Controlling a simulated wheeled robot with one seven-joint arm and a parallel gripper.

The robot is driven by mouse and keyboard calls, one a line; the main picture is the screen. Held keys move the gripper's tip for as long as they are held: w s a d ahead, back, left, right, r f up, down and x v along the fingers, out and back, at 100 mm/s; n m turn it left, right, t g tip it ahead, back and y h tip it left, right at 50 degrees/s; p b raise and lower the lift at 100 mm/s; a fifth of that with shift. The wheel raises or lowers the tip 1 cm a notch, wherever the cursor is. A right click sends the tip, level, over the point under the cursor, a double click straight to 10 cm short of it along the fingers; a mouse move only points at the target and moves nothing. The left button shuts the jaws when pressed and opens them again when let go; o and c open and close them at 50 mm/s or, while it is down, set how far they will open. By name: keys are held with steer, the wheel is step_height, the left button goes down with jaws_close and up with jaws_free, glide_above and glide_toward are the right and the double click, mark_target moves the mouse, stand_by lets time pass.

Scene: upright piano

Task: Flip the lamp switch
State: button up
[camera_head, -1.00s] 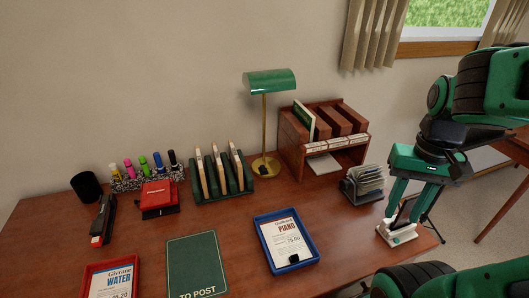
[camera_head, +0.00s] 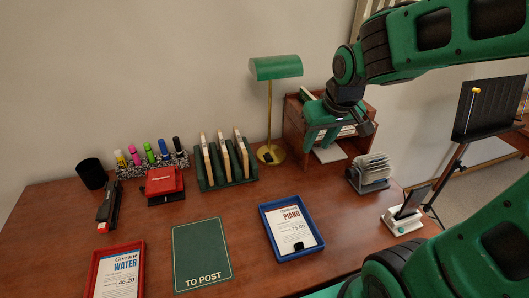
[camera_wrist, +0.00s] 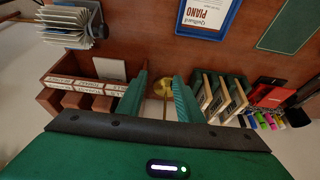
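The desk lamp has a green shade (camera_head: 276,67) on a thin brass stem, and its round brass base (camera_head: 278,157) stands at the back of the desk. A small dark piece on the base, possibly the switch (camera_head: 267,157), is too small to make out clearly. My gripper (camera_head: 319,146) is right of the lamp stem, in front of the wooden organizer, with its green fingers pointing down. In the wrist view my gripper (camera_wrist: 160,76) is open and empty, and the brass lamp base (camera_wrist: 164,86) shows beyond the gap between the fingers.
The wooden organizer (camera_head: 293,124) stands close behind my gripper. A green rack (camera_head: 242,177) with upright wooden-edged pieces is left of the lamp. A card holder (camera_head: 370,172) is at the right. A blue tray (camera_head: 291,253) lies in front, with bare desk between it and the lamp.

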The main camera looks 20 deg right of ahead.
steer(key=w+a+f, duration=0.3)
steer(key=w, duration=0.6)
glide_toward(268, 154)
steer(key=x, duration=0.7)
jaws_close()
